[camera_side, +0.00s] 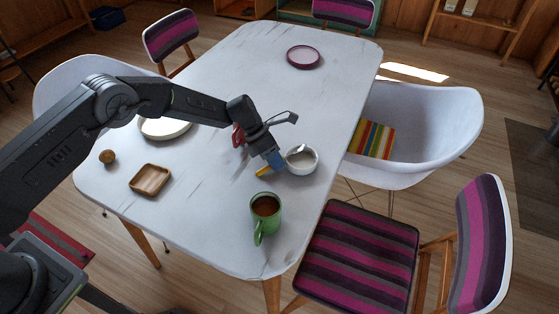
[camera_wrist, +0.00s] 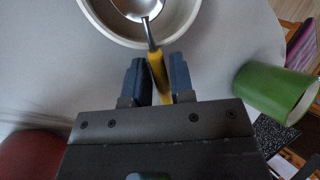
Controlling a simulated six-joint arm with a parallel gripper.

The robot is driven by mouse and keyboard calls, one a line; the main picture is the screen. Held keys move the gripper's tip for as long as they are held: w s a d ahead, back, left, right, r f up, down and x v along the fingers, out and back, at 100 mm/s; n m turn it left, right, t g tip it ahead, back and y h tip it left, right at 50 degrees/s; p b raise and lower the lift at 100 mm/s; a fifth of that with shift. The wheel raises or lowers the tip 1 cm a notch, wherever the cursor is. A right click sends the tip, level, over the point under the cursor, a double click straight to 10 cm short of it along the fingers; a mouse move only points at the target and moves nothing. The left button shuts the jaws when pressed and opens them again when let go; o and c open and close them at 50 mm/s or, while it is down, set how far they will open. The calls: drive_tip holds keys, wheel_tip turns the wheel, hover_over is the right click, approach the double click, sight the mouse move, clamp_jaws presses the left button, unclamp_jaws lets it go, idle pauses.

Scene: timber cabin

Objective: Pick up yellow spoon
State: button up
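The yellow spoon has a shiny metal bowl end and a yellow handle (camera_wrist: 156,69). It rests in a white bowl (camera_side: 303,163), with its handle sticking out over the rim; the handle also shows in the side view (camera_side: 264,171). The white bowl fills the top of the wrist view (camera_wrist: 187,28). My gripper (camera_wrist: 160,68) has blue fingers, one on each side of the handle, with a narrow gap between them. The fingers look open around the handle, not clearly pressed on it. In the side view my gripper (camera_side: 275,162) is low over the table beside the bowl.
A green mug (camera_side: 265,216) of dark drink stands close by, also at the wrist view's right (camera_wrist: 268,92). A wooden square dish (camera_side: 150,180), a small brown ball (camera_side: 107,157), a white plate (camera_side: 165,130) and a purple-rimmed plate (camera_side: 303,57) are on the white table (camera_side: 225,75).

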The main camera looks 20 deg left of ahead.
drive_tip(key=shift+c, duration=0.3)
clamp_jaws()
drive_tip(key=shift+r, duration=0.2)
